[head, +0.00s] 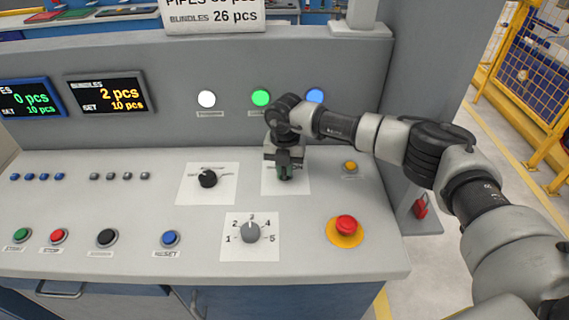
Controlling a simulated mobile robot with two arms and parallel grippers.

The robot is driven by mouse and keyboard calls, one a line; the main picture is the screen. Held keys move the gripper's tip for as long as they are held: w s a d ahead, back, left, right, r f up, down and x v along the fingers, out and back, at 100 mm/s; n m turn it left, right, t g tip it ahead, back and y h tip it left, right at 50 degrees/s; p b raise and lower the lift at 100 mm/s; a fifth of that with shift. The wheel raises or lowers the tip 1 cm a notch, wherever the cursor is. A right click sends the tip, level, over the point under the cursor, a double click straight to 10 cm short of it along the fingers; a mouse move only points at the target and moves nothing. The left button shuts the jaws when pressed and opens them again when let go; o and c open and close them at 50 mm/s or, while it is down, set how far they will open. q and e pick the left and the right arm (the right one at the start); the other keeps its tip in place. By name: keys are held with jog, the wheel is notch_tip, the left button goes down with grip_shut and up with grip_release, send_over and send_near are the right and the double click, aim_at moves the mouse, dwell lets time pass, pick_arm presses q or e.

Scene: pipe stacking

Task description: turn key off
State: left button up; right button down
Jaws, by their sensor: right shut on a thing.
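My right arm reaches in from the right, and my right gripper (284,168) points down at the control panel. It is shut on the key (284,174), a small dark green piece over a white label plate (299,180). The gripper hides most of the key and the plate's markings, so I cannot tell which way the key is turned. My left gripper is not in view.
A black selector knob (208,179) is left of the key. A numbered grey dial (250,231) and a red emergency button (346,226) are nearer the panel's front edge. A small yellow button (350,166) is just right. A yellow fence (535,80) stands beyond.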

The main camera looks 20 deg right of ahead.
jog(key=shift+f+n+b, duration=0.1)
jog(key=shift+n+b, duration=0.3)
jog(key=shift+n, duration=0.6)
jog(key=shift+n+b, duration=0.3)
jog(key=shift+n, duration=0.4)
